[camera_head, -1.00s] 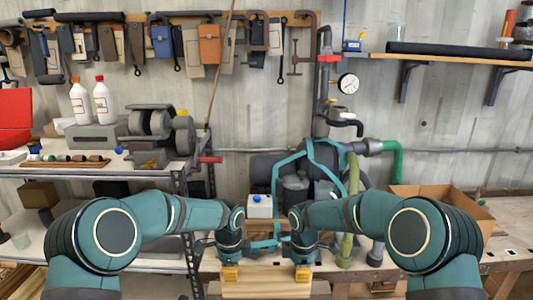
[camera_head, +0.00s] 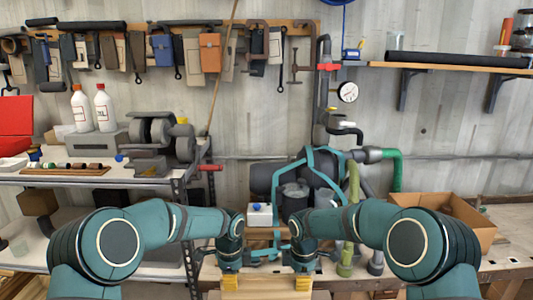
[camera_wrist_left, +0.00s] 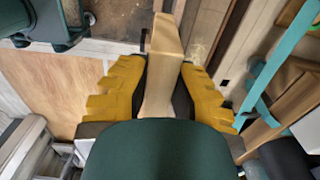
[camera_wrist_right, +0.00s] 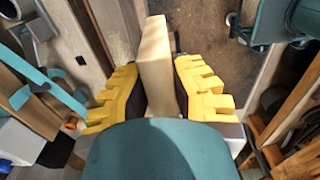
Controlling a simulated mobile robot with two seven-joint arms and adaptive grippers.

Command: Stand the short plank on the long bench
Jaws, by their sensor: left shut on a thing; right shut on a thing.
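The short plank (camera_head: 267,294) is pale wood and shows at the bottom of the head view, partly cut off by the picture edge. My left gripper (camera_head: 230,283) is shut on its left part and my right gripper (camera_head: 303,283) on its right part. In the left wrist view the plank (camera_wrist_left: 165,45) stands between the yellow fingers. The right wrist view shows the plank (camera_wrist_right: 155,55) gripped the same way. The long bench (camera_head: 510,256) appears to be the wooden worktop along the wall, passing behind my grippers. The plank's lower side is hidden.
A cardboard box (camera_head: 470,222) stands on the right. A metal shelf unit (camera_head: 185,240) stands on the left.

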